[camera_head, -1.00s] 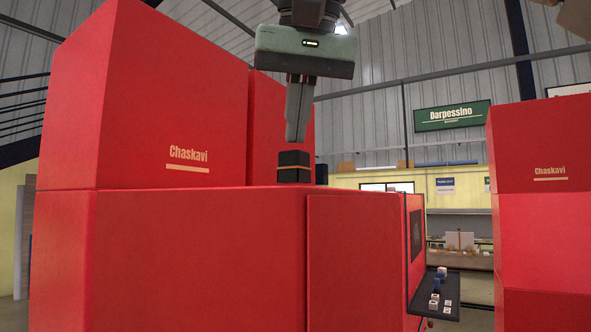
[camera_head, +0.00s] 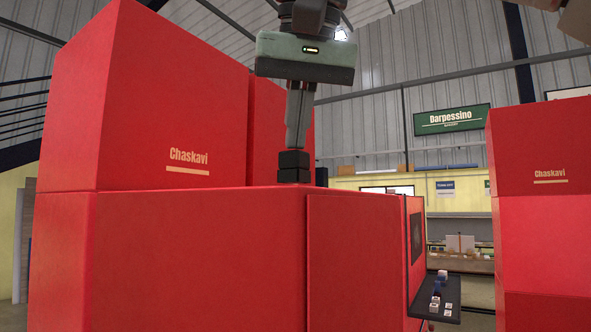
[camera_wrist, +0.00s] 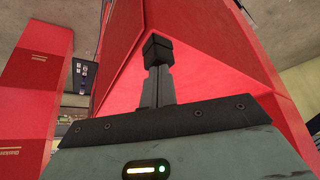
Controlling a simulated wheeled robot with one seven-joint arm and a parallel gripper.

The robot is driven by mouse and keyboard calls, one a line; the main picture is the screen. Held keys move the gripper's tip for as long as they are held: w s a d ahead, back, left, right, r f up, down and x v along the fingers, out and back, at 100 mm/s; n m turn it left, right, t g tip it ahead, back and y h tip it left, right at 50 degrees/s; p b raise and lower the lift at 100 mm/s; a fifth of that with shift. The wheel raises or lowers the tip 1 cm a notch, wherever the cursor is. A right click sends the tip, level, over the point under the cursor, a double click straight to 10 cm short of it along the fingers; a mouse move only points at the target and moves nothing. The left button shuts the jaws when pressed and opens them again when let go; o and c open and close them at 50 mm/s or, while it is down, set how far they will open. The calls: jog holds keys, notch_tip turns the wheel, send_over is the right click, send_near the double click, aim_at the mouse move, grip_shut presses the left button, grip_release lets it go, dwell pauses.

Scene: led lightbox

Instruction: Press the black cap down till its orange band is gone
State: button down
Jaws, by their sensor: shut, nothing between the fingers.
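The black cap (camera_head: 294,160) stands upright on the red cabinet top in the head view, just above a black base (camera_head: 293,176). Only a thin dark seam shows between them, with no orange visible. My gripper (camera_head: 295,147) is shut and points down, its fingertips touching or almost touching the cap's top. In the wrist view, the fingers of my gripper (camera_wrist: 157,70) reach to the black cap (camera_wrist: 157,48), which hides part of the fingertip contact.
Tall red boxes (camera_head: 150,95) rise left of and behind the cap. A dark shelf (camera_head: 446,296) with small items juts out at lower right. Another red stack (camera_head: 540,210) stands far right. Space right of the cap looks clear.

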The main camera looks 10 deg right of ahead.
jog(key=shift+r+p, duration=0.35)
jog(key=shift+r, duration=1.1)
jog(key=shift+a, duration=0.1)
